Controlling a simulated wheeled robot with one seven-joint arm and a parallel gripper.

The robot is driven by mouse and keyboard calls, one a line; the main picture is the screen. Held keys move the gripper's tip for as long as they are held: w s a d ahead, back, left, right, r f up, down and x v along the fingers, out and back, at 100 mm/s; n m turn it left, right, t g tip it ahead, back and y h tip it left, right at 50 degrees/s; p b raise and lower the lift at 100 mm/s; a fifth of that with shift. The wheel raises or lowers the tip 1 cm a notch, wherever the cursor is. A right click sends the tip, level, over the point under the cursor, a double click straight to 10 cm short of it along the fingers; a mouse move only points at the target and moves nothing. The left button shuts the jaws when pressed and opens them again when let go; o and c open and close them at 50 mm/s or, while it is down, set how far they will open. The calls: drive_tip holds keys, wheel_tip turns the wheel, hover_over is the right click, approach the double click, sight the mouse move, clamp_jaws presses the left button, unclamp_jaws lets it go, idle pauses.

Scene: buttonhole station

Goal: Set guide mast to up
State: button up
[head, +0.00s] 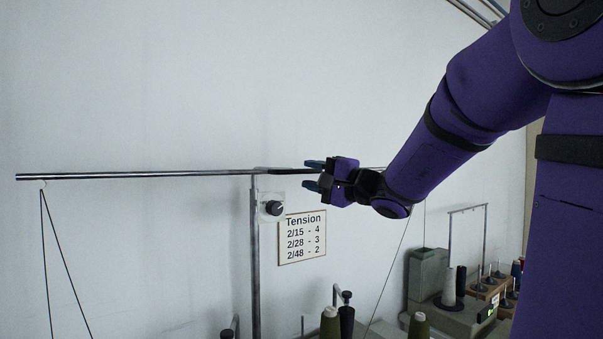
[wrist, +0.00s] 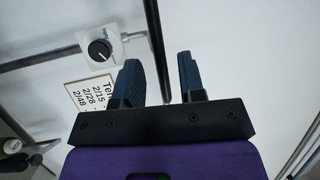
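The guide mast (head: 255,270) is a grey metal pole standing upright in the head view, with a long, nearly level bar (head: 130,175) across its top. My gripper (head: 312,175) is open just right of the pole's top, fingers pointing left, at the bar's height. In the wrist view the bar (wrist: 153,30) runs between my two dark fingers (wrist: 158,58) as seen, with a gap on both sides. I cannot tell whether it lies at fingertip depth. The bar's stretch behind my gripper is hidden in the head view. The mast's foot is out of view.
A black knob (head: 274,208) on a pale plate sits beside the pole, just below the bar. A "Tension" sign (head: 302,238) is on the wall. Thread cones (head: 329,322) stand low, and a grey machine (head: 428,272) is at right. Threads hang from the bar. The wall area above is clear.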

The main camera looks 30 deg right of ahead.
sight(304, 172)
drive_tip(key=shift+x, duration=1.6)
clamp_jaws()
